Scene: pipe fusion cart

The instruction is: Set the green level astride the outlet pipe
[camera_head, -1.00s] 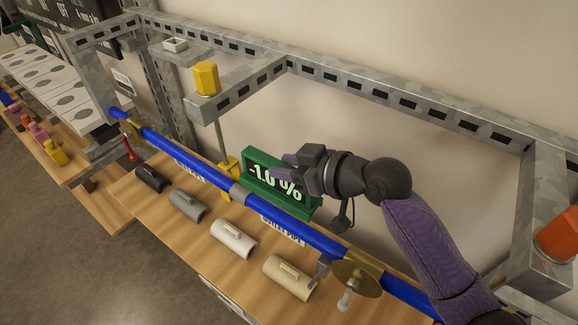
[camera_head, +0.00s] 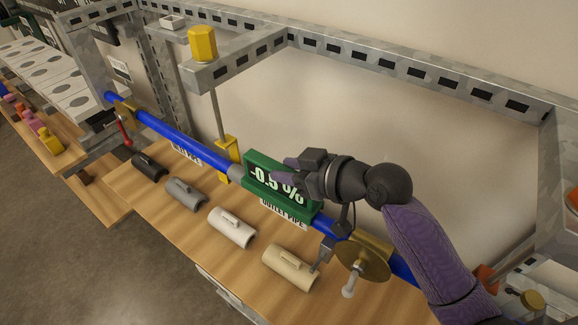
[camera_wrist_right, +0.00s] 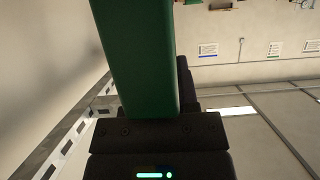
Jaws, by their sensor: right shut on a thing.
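The green level (camera_head: 262,184) has a display reading "-0.5 %" and is at the outlet pipe (camera_head: 326,226), a blue pipe running down to the right. It hides a stretch of pipe just right of the grey coupling (camera_head: 236,173); I cannot tell whether it rests fully on it. My right gripper (camera_head: 302,170) is shut on the level's upper right part. In the right wrist view the level (camera_wrist_right: 138,60) is a green bar rising from the dark jaws (camera_wrist_right: 160,130). My left gripper is not in view.
A yellow-knobbed screw post (camera_head: 203,43) stands behind the pipe. A brass flange clamp (camera_head: 365,257) is on the pipe at right. Several half-shell pieces, including a cream one (camera_head: 290,268), lie on the wooden shelf (camera_head: 190,245). A metal frame (camera_head: 400,70) surrounds the back.

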